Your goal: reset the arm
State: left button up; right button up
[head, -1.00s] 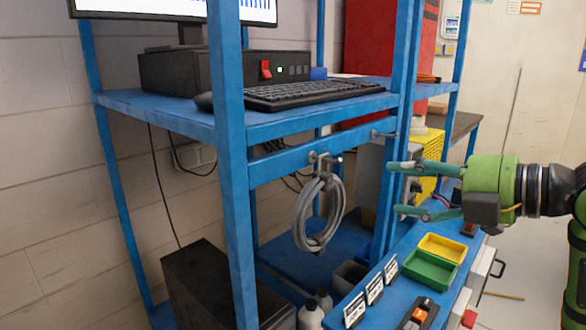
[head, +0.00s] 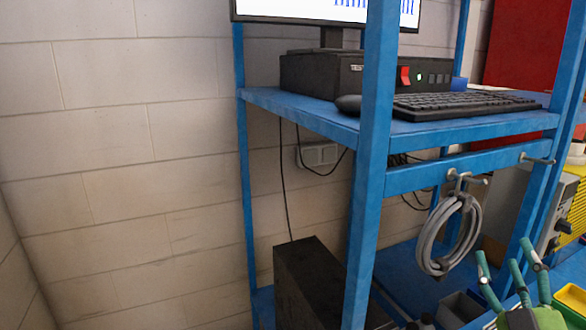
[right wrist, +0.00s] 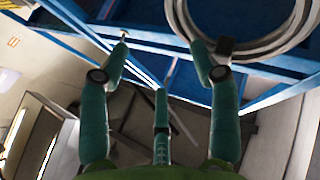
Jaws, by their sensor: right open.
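My right gripper (head: 507,258) is at the lower right of the head view, with its green fingers pointing up and spread apart. It is open and empty. In the right wrist view the spread fingers (right wrist: 160,60) show with nothing between them. A coiled grey cable (head: 448,236) hangs from a hook on the blue rack, left of the gripper. The coil also shows in the right wrist view (right wrist: 262,42), at the top right beyond the fingers, and the right finger's tip comes close to its outline; I cannot tell whether they touch. My left gripper is out of view.
The blue rack (head: 366,165) carries a keyboard (head: 465,104), a black box (head: 320,76) and a monitor. A dark case (head: 310,280) stands below. A yellow bin (head: 571,298) is at the right edge. The pale block wall (head: 120,150) at left has clear space before it.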

jog(key=s+a+f+m+g, duration=0.1)
jog(key=s+a+f+g, duration=0.15)
jog(key=f+g, duration=0.7)
jog(key=s+a+f+m+g, duration=0.1)
jog(key=s+f+g, duration=0.15)
jog(key=f, duration=1.35)
jog(key=s+a+f+n+g+y, duration=0.4)
jog(key=s+a+f+g, duration=0.3)
jog(key=s+a+f, duration=0.7)
notch_tip(320, 180, down, 13)
jog(key=d+g+p, duration=0.1)
jog(key=d, duration=0.1)
jog(key=s+d+f+g+p, duration=0.1)
jog(key=s+d+f, duration=0.2)
jog(key=s+f, duration=1.6)
jog(key=shift+d+f+g+p, duration=0.2)
jog(key=shift+f+g+p, duration=0.15)
jog(key=shift+f+g, duration=0.05)
